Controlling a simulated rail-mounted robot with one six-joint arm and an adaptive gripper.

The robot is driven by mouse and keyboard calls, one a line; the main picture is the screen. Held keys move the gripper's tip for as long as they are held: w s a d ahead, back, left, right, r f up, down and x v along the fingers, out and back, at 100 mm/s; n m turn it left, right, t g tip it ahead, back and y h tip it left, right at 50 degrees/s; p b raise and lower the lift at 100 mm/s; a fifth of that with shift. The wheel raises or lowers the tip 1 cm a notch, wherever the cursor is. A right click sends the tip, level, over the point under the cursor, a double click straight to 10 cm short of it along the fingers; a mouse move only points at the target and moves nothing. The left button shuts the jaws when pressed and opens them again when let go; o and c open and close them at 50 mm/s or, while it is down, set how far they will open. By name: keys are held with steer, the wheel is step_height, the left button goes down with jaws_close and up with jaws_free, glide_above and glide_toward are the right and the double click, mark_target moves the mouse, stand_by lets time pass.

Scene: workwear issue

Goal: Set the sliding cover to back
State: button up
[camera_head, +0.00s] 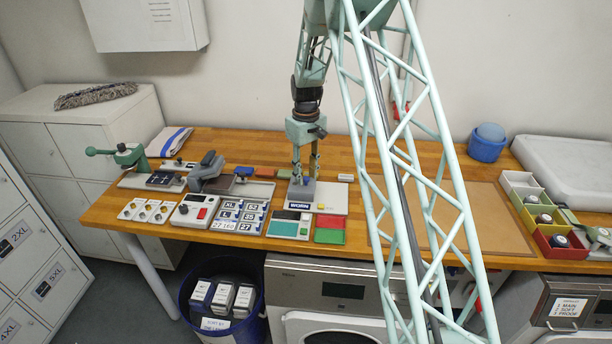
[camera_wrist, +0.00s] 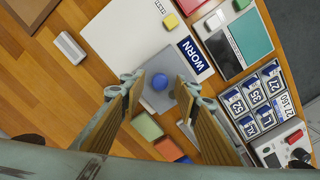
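A grey plate (camera_wrist: 155,101) with a round blue knob (camera_wrist: 159,82) sits at one edge of a white board (camera_wrist: 128,38) marked WORN; I take this plate as the sliding cover. In the head view the board (camera_head: 334,197) lies mid-bench, and the grey part (camera_head: 302,191) is at its left end. My gripper (camera_head: 305,171) points straight down over it. In the wrist view my gripper (camera_wrist: 158,86) is open, one finger on each side of the knob, with gaps visible. I cannot tell how low the fingertips are relative to the knob.
Red and green trays (camera_head: 329,229) and a teal-screened device (camera_head: 289,224) lie in front. Label tiles (camera_head: 240,215) and a grey stapler-like tool (camera_head: 207,170) are to the left. Small coloured blocks (camera_wrist: 148,126) lie beside the plate. Bare bench (camera_head: 345,150) lies behind.

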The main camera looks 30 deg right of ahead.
steer(key=shift+f, duration=0.25)
jaws_close()
